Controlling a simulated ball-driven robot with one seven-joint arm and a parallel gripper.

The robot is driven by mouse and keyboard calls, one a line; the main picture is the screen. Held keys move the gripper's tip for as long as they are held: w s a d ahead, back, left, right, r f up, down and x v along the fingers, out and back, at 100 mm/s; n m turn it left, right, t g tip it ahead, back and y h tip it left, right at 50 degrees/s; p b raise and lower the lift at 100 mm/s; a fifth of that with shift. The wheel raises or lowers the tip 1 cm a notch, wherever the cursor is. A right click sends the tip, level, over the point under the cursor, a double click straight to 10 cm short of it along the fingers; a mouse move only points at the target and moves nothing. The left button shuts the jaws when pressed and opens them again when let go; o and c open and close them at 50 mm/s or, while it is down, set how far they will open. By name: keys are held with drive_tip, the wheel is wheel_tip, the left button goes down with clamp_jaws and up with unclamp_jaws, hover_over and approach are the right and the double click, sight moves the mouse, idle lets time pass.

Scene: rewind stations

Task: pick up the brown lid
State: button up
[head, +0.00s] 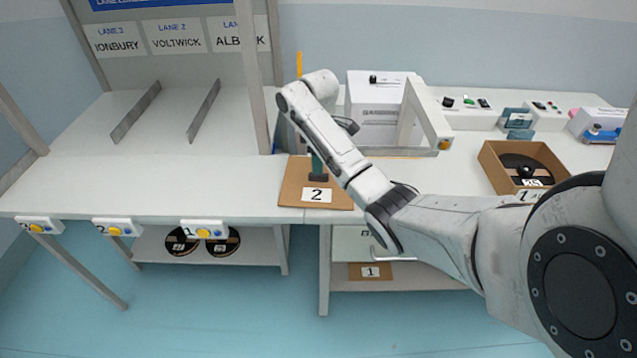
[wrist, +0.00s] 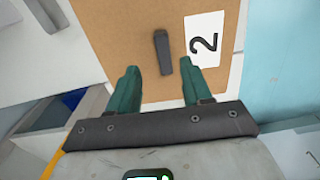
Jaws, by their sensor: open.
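The brown lid (head: 293,188) is a flat square board lying on the white table near its front edge, with a white label reading 2. It fills the upper middle of the wrist view (wrist: 110,28), where a short dark handle (wrist: 163,52) stands on it. My gripper (wrist: 163,73) is open, its two teal fingers over the lid on either side of the handle's near end. Nothing is held. In the head view the teal fingertips (head: 317,163) show just above the dark handle, and my arm hides part of the lid's right side.
An open cardboard box (head: 490,165) with dark discs stands to the right. A white box (head: 380,90) and a grey-white frame (head: 428,115) stand behind my arm. A metal post (head: 250,80) rises left of the lid. Free tabletop (head: 130,190) lies further left.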

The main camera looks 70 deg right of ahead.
sight(319, 179)
drive_tip(key=shift+s+a+f, duration=0.1)
drive_tip(key=shift+a+f, duration=0.05)
drive_tip(key=shift+f, duration=0.95)
drive_tip(key=shift+a+f, duration=0.15)
drive_tip(key=shift+f, duration=0.95)
clamp_jaws()
